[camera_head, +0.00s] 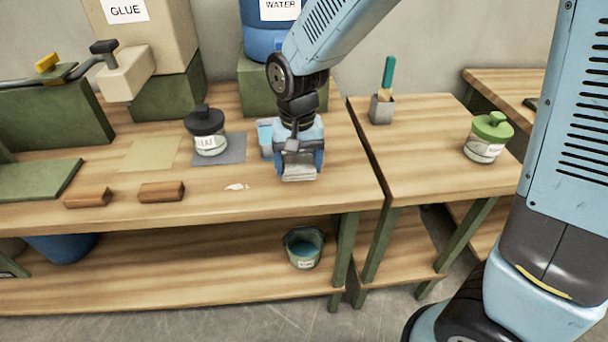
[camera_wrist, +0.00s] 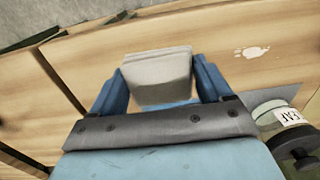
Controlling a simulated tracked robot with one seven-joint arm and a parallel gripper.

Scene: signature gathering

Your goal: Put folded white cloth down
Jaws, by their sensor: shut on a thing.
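The folded white cloth (camera_wrist: 158,75) is between the two blue fingers of my gripper (camera_wrist: 160,85) in the wrist view. In the head view the cloth (camera_head: 299,178) shows as a pale block under my gripper (camera_head: 299,165). My gripper is shut on it, over the right part of the large wooden table (camera_head: 250,203), close to its front right edge. I cannot tell whether the cloth touches the tabletop.
A white smear (camera_head: 237,187) lies left of my gripper. A black-lidded jar (camera_head: 208,135) stands on a grey mat (camera_head: 234,148). Two brown blocks (camera_head: 161,191) lie further left. Across a gap, the right table (camera_head: 425,150) holds a brush in a cup (camera_head: 382,109) and a green-lidded jar (camera_head: 487,140).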

